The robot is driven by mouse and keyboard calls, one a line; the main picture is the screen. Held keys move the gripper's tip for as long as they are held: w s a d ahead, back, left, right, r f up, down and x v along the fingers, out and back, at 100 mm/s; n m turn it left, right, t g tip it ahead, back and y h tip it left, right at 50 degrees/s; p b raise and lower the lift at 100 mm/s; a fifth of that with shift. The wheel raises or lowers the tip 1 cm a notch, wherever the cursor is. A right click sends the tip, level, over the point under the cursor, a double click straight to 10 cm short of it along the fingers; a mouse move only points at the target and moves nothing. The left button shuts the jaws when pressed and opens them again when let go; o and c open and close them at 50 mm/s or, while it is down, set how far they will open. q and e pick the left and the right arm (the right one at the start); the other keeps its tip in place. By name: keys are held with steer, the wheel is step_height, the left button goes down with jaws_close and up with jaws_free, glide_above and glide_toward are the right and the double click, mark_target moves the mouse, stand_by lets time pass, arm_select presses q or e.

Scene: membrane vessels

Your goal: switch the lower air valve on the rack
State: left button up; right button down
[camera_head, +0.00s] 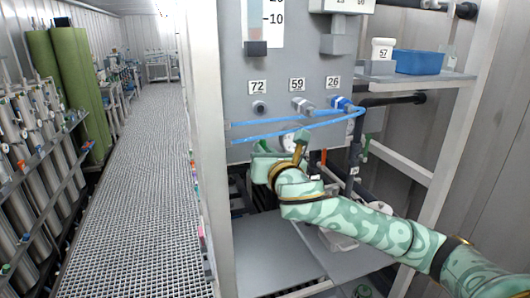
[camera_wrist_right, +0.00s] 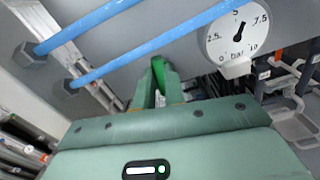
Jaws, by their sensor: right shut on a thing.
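The grey rack panel (camera_head: 285,60) carries a pressure gauge, which is mostly behind my right arm in the head view and clear in the wrist view (camera_wrist_right: 237,36). My right gripper (camera_head: 262,160) is in front of the panel's lower part, below the blue tubes. In the wrist view my right gripper (camera_wrist_right: 158,72) is shut, with a small bright green part (camera_wrist_right: 158,66) between its fingertips. The fingers hide most of that part, so I cannot tell how its handle is turned. My left gripper is not in view.
Blue tubes (camera_head: 270,133) cross the panel just above my gripper, below ports labelled 72, 59 and 26. A rack post (camera_head: 205,150) stands at left. A blue bin (camera_head: 418,62) is on a shelf at right. The grated walkway (camera_head: 140,180) is clear.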

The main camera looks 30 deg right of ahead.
steer(key=shift+d+f+m+p, duration=0.15)
steer(key=shift+m+p, duration=2.5)
steer(key=shift+m, duration=1.35)
steer(key=shift+d+f+m+p, duration=0.1)
steer(key=shift+m+p, duration=2.55)
steer(key=shift+m, duration=1.35)
steer(key=c, duration=1.5)
jaws_free()
steer(key=shift+o, duration=0.2)
